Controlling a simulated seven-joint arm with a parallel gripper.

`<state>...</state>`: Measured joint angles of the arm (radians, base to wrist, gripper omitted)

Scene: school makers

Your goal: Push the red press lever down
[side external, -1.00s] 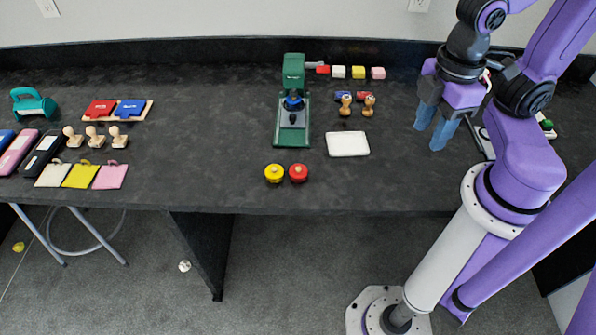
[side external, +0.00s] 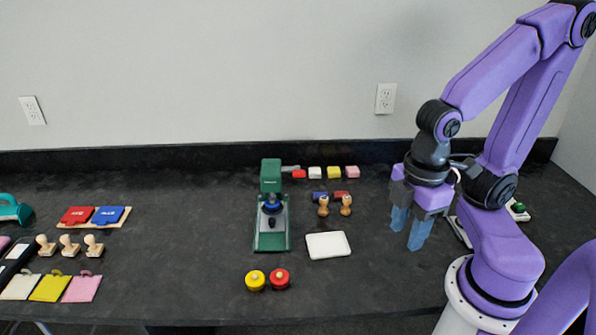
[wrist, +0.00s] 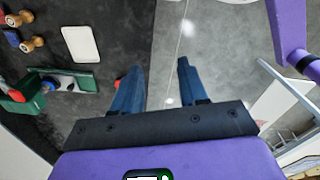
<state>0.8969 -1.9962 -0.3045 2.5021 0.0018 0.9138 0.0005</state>
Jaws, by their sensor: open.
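The green press (side external: 271,222) stands upright at the middle of the dark table, with a blue knob on its front. A grey bar reaches right from its top, close to a red piece (side external: 299,174). I cannot tell whether that piece is the lever's tip or a separate block. My gripper (side external: 403,238) is open and empty, right of the press and of the white pad, fingers pointing down. Its two blue fingers also show apart in the wrist view (wrist: 159,72).
White, yellow and pink blocks (side external: 334,172) line up behind. Wooden stamps (side external: 323,206) and a white pad (side external: 328,245) lie between press and gripper. Yellow and red round pieces (side external: 255,280) sit in front.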

